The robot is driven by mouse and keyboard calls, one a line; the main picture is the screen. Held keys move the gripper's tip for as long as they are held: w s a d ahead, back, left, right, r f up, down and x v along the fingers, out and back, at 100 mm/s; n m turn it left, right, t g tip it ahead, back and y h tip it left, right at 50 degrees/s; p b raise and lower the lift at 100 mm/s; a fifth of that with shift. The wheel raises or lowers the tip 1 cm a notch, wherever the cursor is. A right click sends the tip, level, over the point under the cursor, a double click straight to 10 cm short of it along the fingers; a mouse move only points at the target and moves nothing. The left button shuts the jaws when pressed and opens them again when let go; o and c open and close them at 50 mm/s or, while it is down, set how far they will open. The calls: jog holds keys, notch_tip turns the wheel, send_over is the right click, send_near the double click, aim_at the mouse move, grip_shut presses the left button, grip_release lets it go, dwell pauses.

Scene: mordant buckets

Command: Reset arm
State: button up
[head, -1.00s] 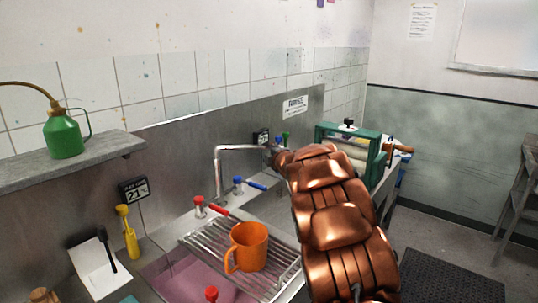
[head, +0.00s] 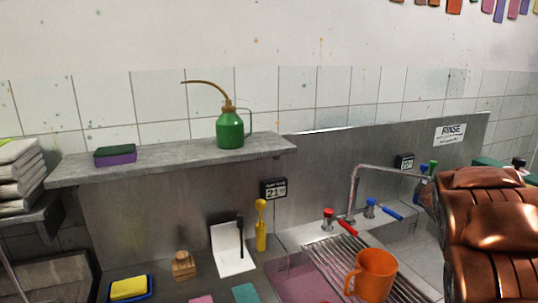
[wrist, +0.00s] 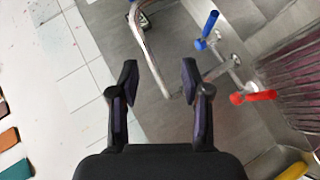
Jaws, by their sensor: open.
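My gripper (wrist: 160,80) shows in the wrist view with its two dark fingers apart and nothing between them. Beyond the fingertips are the metal tap spout (wrist: 150,50), a blue-handled valve (wrist: 208,32) and a red-handled valve (wrist: 250,97). In the head view my copper-coloured padded arm fills the right edge, and the gripper itself is not visible there. An orange mug (head: 372,275) stands on the wire rack (head: 330,255) over the sink, left of my arm.
A stone shelf (head: 170,165) holds a green oil can (head: 230,130) and a purple-green sponge (head: 115,156). On the counter are a yellow sponge in a blue dish (head: 129,288), a wooden block (head: 183,266) and a yellow tool (head: 261,230). Folded cloths (head: 20,180) lie far left.

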jog(key=s+a+f+m+g+y, duration=0.2)
jog(key=s+a, duration=0.7)
jog(key=s, duration=0.7)
jog(key=s+a+f+m+g+y, duration=0.2)
jog(key=s+a+f+m+g, duration=0.2)
jog(key=s+a, duration=0.6)
jog(key=s+a+f+m+g+y, duration=0.1)
jog(key=s+a+f+m+g, duration=0.2)
jog(key=s, duration=2.1)
jog(key=a+f+g, duration=0.4)
jog(key=a, duration=0.2)
jog(key=shift+a+g+y, duration=0.4)
